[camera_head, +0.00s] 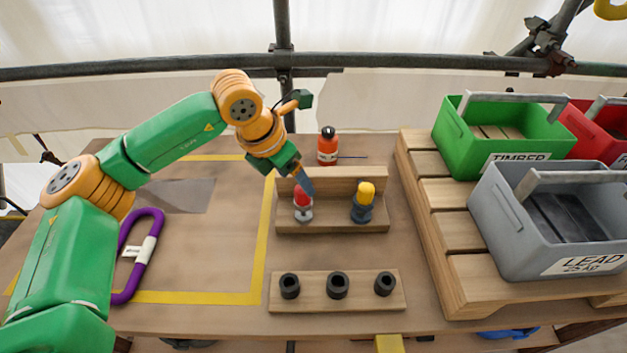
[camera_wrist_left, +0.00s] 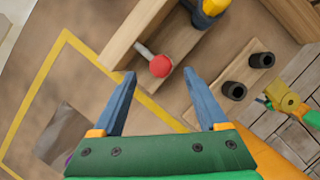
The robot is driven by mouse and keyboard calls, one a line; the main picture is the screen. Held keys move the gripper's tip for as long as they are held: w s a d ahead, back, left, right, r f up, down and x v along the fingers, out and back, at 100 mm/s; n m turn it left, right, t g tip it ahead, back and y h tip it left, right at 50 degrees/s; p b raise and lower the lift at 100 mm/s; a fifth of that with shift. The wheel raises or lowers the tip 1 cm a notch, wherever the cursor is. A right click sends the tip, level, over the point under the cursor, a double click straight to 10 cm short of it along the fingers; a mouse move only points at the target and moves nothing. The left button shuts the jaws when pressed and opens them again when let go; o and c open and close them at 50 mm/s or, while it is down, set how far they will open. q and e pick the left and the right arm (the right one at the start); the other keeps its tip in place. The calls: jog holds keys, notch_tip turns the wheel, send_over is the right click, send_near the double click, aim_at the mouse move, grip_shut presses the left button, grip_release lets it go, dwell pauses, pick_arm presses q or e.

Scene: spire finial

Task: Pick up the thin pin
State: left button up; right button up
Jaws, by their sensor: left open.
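The pin with a red ball top (camera_head: 303,194) and grey body stands in the left part of a wooden rack (camera_head: 333,226). In the left wrist view the red ball (camera_wrist_left: 160,66) shows with a thin grey stem beside it. I take this to be the thin pin. A thicker pin, yellow on dark blue (camera_head: 363,202), stands to its right in the rack. My left gripper (camera_head: 305,186) is open above the red-topped pin. In the left wrist view its blue fingers (camera_wrist_left: 159,78) lie either side of the ball in the picture, not visibly touching it. My right gripper is not seen.
A wooden block (camera_head: 313,303) with three black sockets lies in front of the rack. An orange bottle (camera_head: 327,148) stands behind it. A pallet (camera_head: 470,262) with green (camera_head: 488,147) and grey bins (camera_head: 511,238) is right. A purple carabiner (camera_head: 125,283) lies left.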

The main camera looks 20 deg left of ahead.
aim_at(302, 199)
pick_arm(q)
jog(key=shift+p+x, duration=0.85)
jog(key=shift+x, duration=0.25)
jog(key=x, duration=0.3)
jog(key=shift+s, duration=0.1)
jog(key=shift+d+f, duration=0.1)
jog(key=shift+f, duration=0.15)
jog(key=shift+r, duration=0.1)
grip_shut()
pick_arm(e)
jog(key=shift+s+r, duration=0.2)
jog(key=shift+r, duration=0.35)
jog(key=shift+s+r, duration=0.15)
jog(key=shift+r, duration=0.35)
